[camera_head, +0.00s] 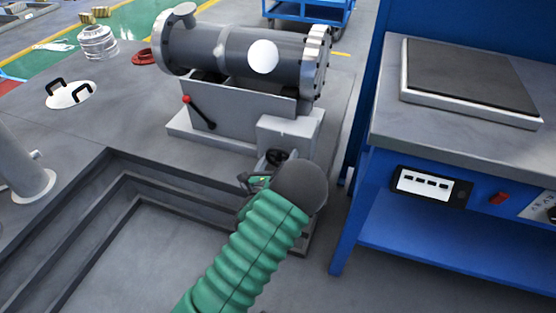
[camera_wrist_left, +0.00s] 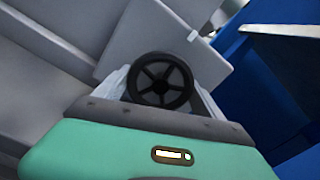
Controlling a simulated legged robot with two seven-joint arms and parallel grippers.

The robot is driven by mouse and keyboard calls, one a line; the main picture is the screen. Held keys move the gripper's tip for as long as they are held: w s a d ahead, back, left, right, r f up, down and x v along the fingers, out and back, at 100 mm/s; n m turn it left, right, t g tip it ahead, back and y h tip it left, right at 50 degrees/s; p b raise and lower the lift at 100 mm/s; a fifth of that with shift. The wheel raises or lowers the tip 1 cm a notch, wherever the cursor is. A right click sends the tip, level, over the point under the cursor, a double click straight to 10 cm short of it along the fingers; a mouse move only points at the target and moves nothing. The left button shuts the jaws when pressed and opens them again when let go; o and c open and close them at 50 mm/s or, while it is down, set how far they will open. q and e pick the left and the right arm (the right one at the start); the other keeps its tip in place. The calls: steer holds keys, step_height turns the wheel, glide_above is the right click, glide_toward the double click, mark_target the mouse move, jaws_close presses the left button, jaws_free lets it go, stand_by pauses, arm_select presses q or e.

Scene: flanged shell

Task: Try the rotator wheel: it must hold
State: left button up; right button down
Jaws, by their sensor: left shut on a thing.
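The rotator wheel (camera_head: 277,157) is a small black handwheel on the front of a light grey box at the foot of the shell's stand. In the left wrist view the wheel (camera_wrist_left: 160,81) shows its spokes, hub and rim. My left gripper (camera_head: 263,178) is at the wheel, mostly hidden behind my dark wrist. In the wrist view its pale fingers (camera_wrist_left: 160,92) lie on both sides of the wheel, shut on it. The grey flanged shell (camera_head: 228,50) lies level on its stand (camera_head: 235,105). My right gripper is not in view.
A red-knobbed lever (camera_head: 198,112) sticks out of the stand. A stepped pit (camera_head: 140,215) opens at the left. A blue workbench (camera_head: 440,215) with a dark-topped plate (camera_head: 468,76) stands close at the right. A white lid with black handles (camera_head: 70,94) lies on the floor.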

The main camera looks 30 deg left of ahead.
arm_select(q)
steer(key=shift+n, duration=0.3)
steer(key=shift+m, duration=1.1)
steer(key=shift+a, duration=0.1)
steer(key=o, duration=2.1)
steer(key=shift+c, duration=0.2)
